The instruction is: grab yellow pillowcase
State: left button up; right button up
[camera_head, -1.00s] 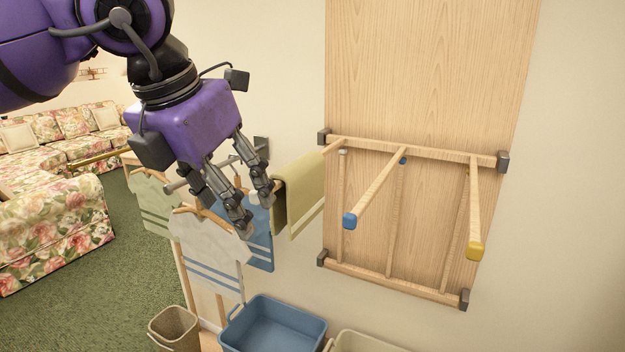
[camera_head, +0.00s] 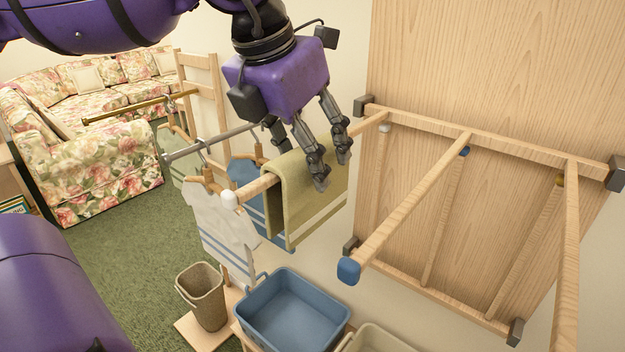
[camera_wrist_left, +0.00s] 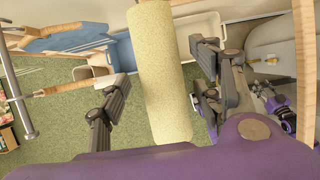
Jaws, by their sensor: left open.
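The yellow pillowcase (camera_head: 303,200) hangs folded over a wooden bar of the wall rack, with a pale stripe near its lower edge. In the left wrist view the pillowcase (camera_wrist_left: 160,75) shows as a long yellow strip between the two finger sides. My left gripper (camera_head: 331,172) is open just above and in front of the pillowcase in the head view, its fingers pointing down. In the left wrist view my left gripper (camera_wrist_left: 160,90) has fingers on either side of the cloth; I cannot tell whether they touch it.
A white garment (camera_head: 222,218) and a blue one (camera_head: 243,180) hang beside the pillowcase. Wooden rack arms (camera_head: 415,205) jut out at the right. A blue tub (camera_head: 293,318) and a tan bin (camera_head: 205,297) stand below. Green carpet (camera_head: 120,260) is open at left.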

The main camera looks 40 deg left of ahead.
pick_arm(q)
jog(key=x, duration=0.4)
jog(key=shift+w+d+f, duration=0.15)
jog(key=shift+w, duration=0.2)
pick_arm(e)
jog(key=shift+w+a+r, duration=0.15)
jog(key=shift+w, duration=0.25)
jog(key=shift+w+a+r, duration=0.1)
jog(key=shift+w, duration=0.25)
pick_arm(q)
jog(key=shift+f, duration=0.15)
pick_arm(e)
jog(key=shift+s+d+f, duration=0.1)
jog(key=shift+s+f, duration=0.1)
pick_arm(q)
jog(key=shift+c, duration=0.3)
jog(key=c, duration=1.2)
pick_arm(e)
jog(key=shift+w, duration=0.1)
jog(key=shift+r, duration=0.1)
